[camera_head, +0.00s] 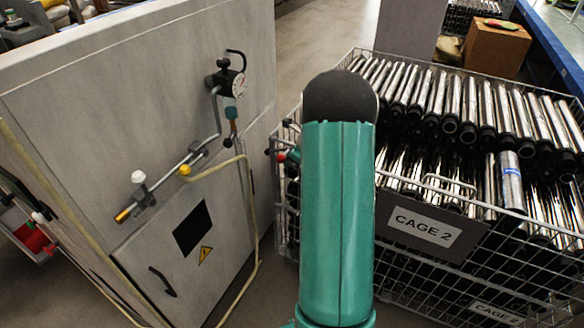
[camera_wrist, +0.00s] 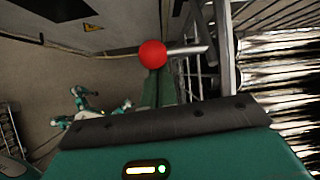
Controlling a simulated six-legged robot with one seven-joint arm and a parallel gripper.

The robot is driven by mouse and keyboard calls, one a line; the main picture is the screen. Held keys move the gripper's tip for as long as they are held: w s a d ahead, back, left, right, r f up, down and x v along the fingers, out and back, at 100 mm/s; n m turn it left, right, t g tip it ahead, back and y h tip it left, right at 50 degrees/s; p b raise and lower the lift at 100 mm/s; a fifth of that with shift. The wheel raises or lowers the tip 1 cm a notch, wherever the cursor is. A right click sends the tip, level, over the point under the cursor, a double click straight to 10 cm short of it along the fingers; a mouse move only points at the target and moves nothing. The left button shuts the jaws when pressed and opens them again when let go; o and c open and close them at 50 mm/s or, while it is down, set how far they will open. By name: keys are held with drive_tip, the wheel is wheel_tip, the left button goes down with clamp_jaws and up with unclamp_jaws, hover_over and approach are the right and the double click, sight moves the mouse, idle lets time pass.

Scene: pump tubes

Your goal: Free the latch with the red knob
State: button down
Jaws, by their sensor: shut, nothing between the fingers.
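The red knob (camera_wrist: 152,54) is a round ball on the left end of a short metal rod (camera_wrist: 188,48), just above the middle of the wrist view. In the head view a small red knob (camera_head: 281,157) shows beside the cage's left side, partly crowded by my green arm. My gripper (camera_wrist: 165,120) shows as a black bar and green housing across the bottom of the wrist view. The latch's fastening is too small to make out.
A wire cage (camera_head: 436,268) full of metal tubes stands right of my arm, with a "CAGE 2" sign (camera_head: 422,228). A grey cabinet (camera_head: 100,110) with a gauge, pipes and a yellow hose stands left. Open floor (camera_head: 318,30) shows behind.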

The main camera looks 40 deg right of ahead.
drive_tip(key=w+r+g, duration=0.1)
drive_tip(key=g, duration=0.1)
drive_tip(key=w+a+r+g+h, duration=0.1)
drive_tip(key=r, duration=0.1)
drive_tip(key=w+r+g+h, duration=0.1)
drive_tip(key=w+r+g, duration=0.1)
drive_tip(key=shift+a+r+g, duration=0.1)
drive_tip(key=shift+a+g, duration=0.15)
drive_tip(key=shift+g, duration=0.05)
drive_tip(key=shift+w+a+r, duration=0.25)
drive_tip(key=shift+w+r, duration=0.15)
drive_tip(key=shift+w, duration=0.3)
drive_tip(key=shift+w+a+r, duration=0.2)
drive_tip(key=shift+w+r, duration=0.2)
drive_tip(key=shift+w, duration=0.3)
drive_tip(key=shift+w+a+r, duration=0.25)
drive_tip(key=shift+w+r, duration=0.15)
drive_tip(key=shift+w, duration=0.3)
